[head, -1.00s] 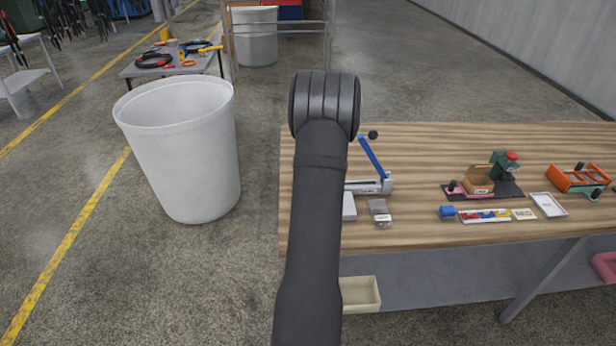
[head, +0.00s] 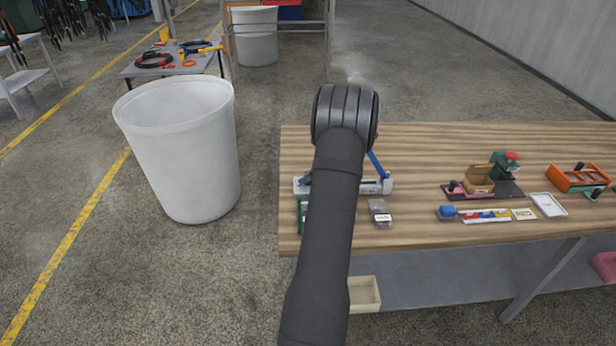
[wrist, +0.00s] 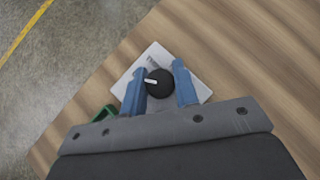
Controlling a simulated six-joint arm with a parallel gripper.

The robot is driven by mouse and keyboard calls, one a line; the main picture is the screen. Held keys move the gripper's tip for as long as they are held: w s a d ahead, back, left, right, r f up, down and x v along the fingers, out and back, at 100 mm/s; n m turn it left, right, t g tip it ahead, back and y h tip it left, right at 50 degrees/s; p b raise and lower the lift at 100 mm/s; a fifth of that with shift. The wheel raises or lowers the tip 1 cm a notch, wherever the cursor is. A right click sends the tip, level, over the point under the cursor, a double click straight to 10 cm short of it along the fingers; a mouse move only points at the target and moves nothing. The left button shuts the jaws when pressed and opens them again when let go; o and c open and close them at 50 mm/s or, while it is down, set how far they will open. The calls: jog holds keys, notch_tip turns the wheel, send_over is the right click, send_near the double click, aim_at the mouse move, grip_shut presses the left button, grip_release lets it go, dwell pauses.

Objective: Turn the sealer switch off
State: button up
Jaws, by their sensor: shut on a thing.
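In the wrist view, a black round knob (wrist: 161,84) with a white pointer mark sits on a light square plate (wrist: 198,92). The mark points to the left. My gripper (wrist: 159,68) has its two blue fingers on either side of the knob, shut on it.
A green object shows beside the plate (wrist: 92,116). A small grey box (head: 380,214) lies in front of the sealer. A green-and-black device (head: 503,165) and an orange tray (head: 578,178) stand farther right on the table. A white bin (head: 185,150) stands left of the table.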

dwell(0.4)
jog(key=o, duration=0.7)
jog(key=v, duration=1.7)
jog(key=shift+s+d+r, duration=0.1)
jog(key=shift+s+r, duration=0.05)
jog(key=x, duration=1.7)
